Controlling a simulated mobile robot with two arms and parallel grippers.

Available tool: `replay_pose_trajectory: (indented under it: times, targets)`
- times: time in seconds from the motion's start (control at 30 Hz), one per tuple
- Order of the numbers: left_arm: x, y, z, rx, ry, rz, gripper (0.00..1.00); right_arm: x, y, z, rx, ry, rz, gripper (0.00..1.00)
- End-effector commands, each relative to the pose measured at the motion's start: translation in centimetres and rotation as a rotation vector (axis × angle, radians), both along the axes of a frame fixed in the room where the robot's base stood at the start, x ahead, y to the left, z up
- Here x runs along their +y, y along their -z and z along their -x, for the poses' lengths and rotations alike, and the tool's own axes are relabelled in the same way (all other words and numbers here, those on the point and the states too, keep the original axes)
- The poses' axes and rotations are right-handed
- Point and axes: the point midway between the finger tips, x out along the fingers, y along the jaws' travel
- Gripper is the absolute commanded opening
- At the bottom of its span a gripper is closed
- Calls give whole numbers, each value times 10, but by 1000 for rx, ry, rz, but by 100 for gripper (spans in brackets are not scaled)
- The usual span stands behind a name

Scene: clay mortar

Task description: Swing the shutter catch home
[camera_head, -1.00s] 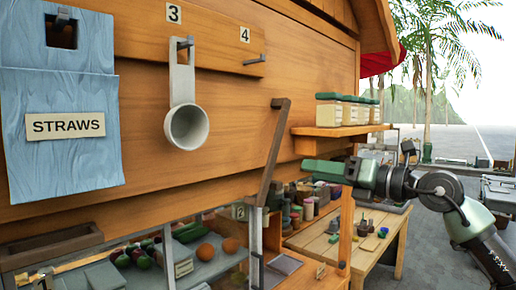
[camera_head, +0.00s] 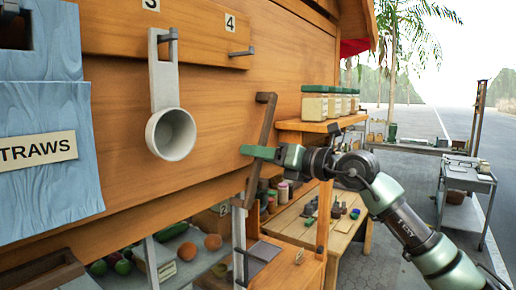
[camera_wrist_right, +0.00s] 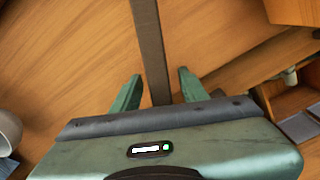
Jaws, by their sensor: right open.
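The shutter catch is a dark brown bar (camera_head: 266,122) on the wooden stall wall, tilted slightly, its upper end leaning right with a short knob at the top. My right gripper (camera_head: 250,151) reaches across the bar about halfway along it. In the right wrist view the catch (camera_wrist_right: 149,40) runs between the two green fingers of my open right gripper (camera_wrist_right: 159,75), with a gap visible on each side. The far finger is hidden in the head view.
A grey cup (camera_head: 171,132) hangs from a hook left of the catch. A shelf with jars (camera_head: 318,104) stands right of the catch, and a wooden table (camera_head: 335,230) lies below.

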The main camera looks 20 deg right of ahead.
Motion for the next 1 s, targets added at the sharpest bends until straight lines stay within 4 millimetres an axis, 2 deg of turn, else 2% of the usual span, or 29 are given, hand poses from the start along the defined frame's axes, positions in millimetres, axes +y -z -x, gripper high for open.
replay_pose_trajectory:
  times: [0.1, 0.23, 0.3, 0.4, 1.0]
  targets:
    - [4, -1, -10, -14, 0, -4, 35, 0, 1, -1, 0, 1, 0, 44]
    - [5, -1, -13, -19, -2, -5, 35, 0, 1, -1, 0, 1, 0, 44]
    - [5, -1, -12, -18, -2, -5, 35, 0, 1, -1, 0, 1, 0, 24]
    - [5, -1, -11, -16, -2, -4, 35, 0, 1, -1, 0, 0, 0, 0]
    - [5, -1, -6, -8, -2, -5, 35, 0, 1, -1, 1, 0, -1, 0]
